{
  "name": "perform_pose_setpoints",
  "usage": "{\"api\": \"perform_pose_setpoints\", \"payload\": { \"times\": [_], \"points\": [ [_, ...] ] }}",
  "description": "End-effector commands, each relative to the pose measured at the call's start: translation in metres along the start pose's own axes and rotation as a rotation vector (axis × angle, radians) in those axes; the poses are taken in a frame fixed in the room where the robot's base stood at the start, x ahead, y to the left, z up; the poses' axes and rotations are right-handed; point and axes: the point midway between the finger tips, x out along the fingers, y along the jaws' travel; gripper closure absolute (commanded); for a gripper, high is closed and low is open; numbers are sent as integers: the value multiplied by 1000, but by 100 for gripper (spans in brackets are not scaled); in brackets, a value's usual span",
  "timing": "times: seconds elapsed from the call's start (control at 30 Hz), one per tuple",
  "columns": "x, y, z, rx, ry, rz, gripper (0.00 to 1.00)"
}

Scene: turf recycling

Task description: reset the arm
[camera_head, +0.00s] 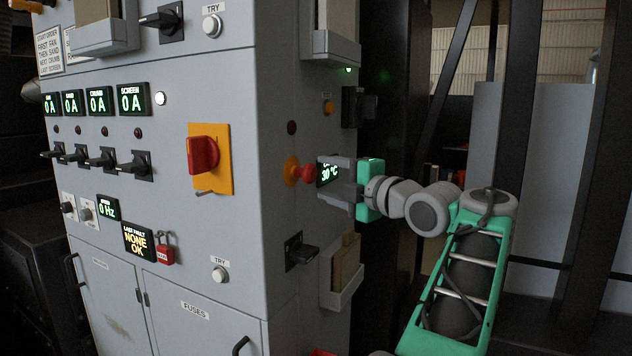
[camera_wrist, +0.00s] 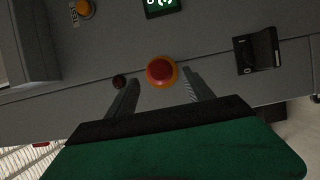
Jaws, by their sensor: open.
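My gripper (camera_head: 338,182) is at the right side face of the grey control cabinet, its fingers pointing left toward a red mushroom button on a yellow base (camera_head: 292,171). In the wrist view my gripper (camera_wrist: 160,90) is open, and the red button (camera_wrist: 161,70) sits just beyond and between the two fingertips. The fingers hold nothing. Whether a fingertip touches the button cannot be told. My arm reaches in from the lower right, bent at the elbow.
The cabinet front (camera_head: 180,240) carries a red rotary switch (camera_head: 203,155), black levers and displays. On the side face are a black lever switch (camera_head: 300,252) and a paper holder (camera_head: 343,275) below my gripper. Dark steel posts (camera_head: 590,160) stand behind my arm.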

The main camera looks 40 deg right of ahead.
Motion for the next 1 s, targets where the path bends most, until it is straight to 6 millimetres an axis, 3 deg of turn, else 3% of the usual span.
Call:
{"api": "perform_pose_setpoints", "payload": {
  "times": [0.17,0.53,0.67,0.73,0.77,0.8,0.9,1.0],
  "points": [
    [-20,0,0,-1,-1,0,40],
    [-21,0,0,4,1,0,40],
    [-20,-3,0,139,-2,-13,40],
    [-21,-19,8,325,-40,-76,40],
    [-23,-30,22,429,-98,-107,40],
    [-28,-53,48,599,-204,-145,40],
    [-50,-128,98,972,-453,-201,40],
    [-84,-205,124,1301,-710,-229,40]
  ]
}}
